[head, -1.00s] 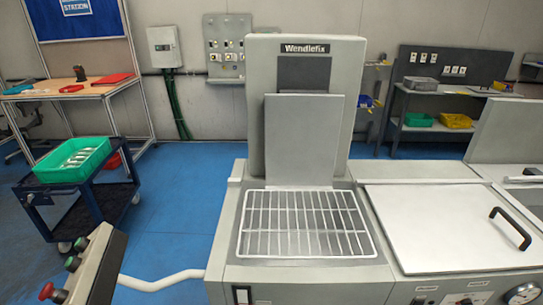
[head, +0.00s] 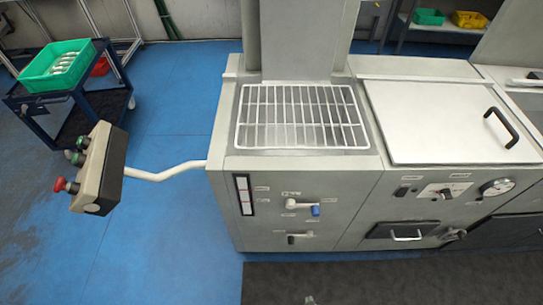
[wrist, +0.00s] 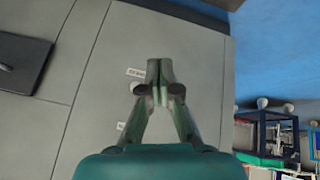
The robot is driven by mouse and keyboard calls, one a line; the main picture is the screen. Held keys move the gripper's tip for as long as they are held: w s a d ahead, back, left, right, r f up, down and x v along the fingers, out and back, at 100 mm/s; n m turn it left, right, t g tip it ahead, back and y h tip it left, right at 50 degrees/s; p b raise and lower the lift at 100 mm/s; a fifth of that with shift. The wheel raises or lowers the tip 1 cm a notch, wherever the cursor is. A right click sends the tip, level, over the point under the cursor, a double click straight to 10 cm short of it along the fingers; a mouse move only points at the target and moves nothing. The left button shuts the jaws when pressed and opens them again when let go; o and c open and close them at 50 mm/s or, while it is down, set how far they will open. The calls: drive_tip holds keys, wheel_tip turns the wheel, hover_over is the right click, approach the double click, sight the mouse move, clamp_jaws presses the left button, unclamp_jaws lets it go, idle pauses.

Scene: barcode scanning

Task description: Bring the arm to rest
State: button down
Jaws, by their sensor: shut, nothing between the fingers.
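My gripper (wrist: 160,72) shows in the wrist view with its two fingers together and nothing between them. It is in front of the grey machine's front panel (wrist: 95,90), where small white labels show beside the fingers. I cannot tell how far the fingertips are from the panel. In the head view the arm is not clearly visible; only a small pale tip shows at the bottom edge, too small to identify.
The grey machine (head: 300,215) has a wire rack (head: 300,118), a lidded section (head: 435,115) and front levers. A control box (head: 100,168) on a bent white arm juts left. A cart (head: 90,108) carries a green bin (head: 57,82). Blue floor (head: 170,240) is clear; a dark mat (head: 400,280) lies in front.

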drive_tip(key=s+d+r+m+t, duration=0.1)
drive_tip(key=s+r, duration=0.3)
drive_tip(key=r, duration=0.9)
drive_tip(key=s+d+r+m+t, duration=0.1)
drive_tip(key=s+r+t, duration=0.3)
drive_tip(key=r, duration=1)
drive_tip(key=s+d+r+m+t, duration=0.1)
drive_tip(key=s+d+r+t, duration=0.2)
drive_tip(key=r, duration=1.1)
drive_tip(key=v, duration=0.3)
drive_tip(key=shift+s+f, duration=0.15)
drive_tip(key=shift+f, duration=0.05)
